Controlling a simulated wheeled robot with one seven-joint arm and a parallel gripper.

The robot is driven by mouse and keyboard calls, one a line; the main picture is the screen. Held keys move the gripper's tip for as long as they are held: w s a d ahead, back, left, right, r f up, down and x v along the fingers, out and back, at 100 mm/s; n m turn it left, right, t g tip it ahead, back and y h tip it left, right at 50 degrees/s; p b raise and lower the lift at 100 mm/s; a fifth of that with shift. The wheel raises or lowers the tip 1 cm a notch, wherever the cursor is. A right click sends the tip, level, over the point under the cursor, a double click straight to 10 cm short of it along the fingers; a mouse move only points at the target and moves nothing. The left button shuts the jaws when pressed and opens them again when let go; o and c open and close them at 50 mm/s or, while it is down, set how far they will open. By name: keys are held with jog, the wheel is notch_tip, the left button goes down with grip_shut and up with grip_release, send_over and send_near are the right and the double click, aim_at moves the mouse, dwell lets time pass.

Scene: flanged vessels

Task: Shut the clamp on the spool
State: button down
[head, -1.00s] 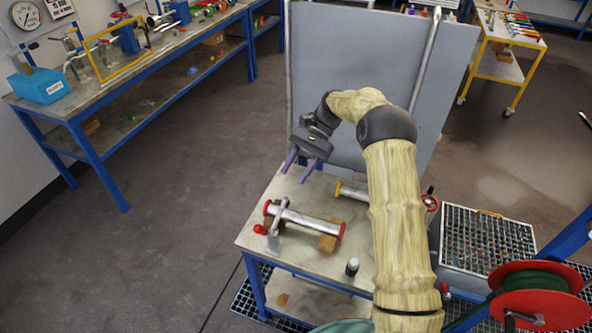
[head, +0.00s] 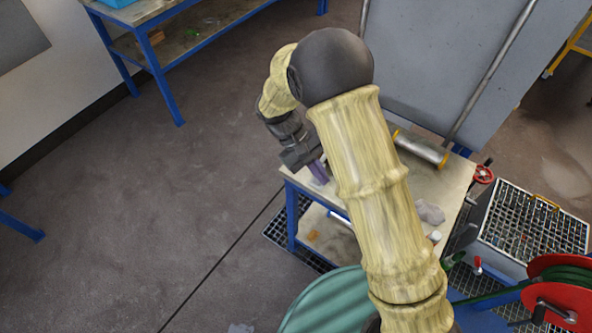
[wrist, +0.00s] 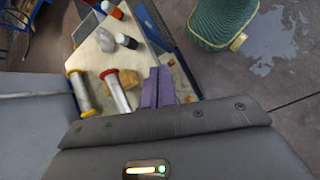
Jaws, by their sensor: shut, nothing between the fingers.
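The spool with red end flanges (wrist: 119,92) lies on the bench, left of my fingers in the wrist view. In the head view my arm hides it. A wooden block (wrist: 130,78) sits beside it. The clamp cannot be made out in either view now; my arm and fingers cover that part of the bench. My gripper (head: 319,172) is over the bench's left edge in the head view. Its purple fingers also show in the wrist view (wrist: 158,84), side by side, shut and empty. I cannot tell whether they touch anything.
A yellow-flanged spool (head: 420,148) lies at the back of the bench (head: 448,190), before a grey panel (head: 430,70). A grey lump (head: 429,211) and small bottles (wrist: 125,40) are on the bench. A green container (head: 325,300) stands in front. Open floor lies left.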

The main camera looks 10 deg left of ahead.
jog(key=s+a+f+n+t+b, duration=0.1)
jog(key=s+a+n+t, duration=0.3)
jog(key=a+n+t, duration=0.3)
jog(key=s+a+f+n+t+b, duration=0.1)
jog(key=s+a+n+t, duration=0.4)
jog(key=n, duration=0.6)
jog(key=a+t, duration=0.2)
jog(key=t, duration=0.1)
jog(key=shift+n+b, duration=0.35)
jog(key=shift+n, duration=0.05)
jog(key=w+d+f+p, duration=0.1)
jog(key=w+d+p, duration=0.3)
jog(key=w+d, duration=0.3)
jog(key=w, duration=0.3)
jog(key=shift+w+d+p, duration=0.2)
jog(key=shift+w+p, duration=0.15)
jog(key=shift+w+r, duration=0.1)
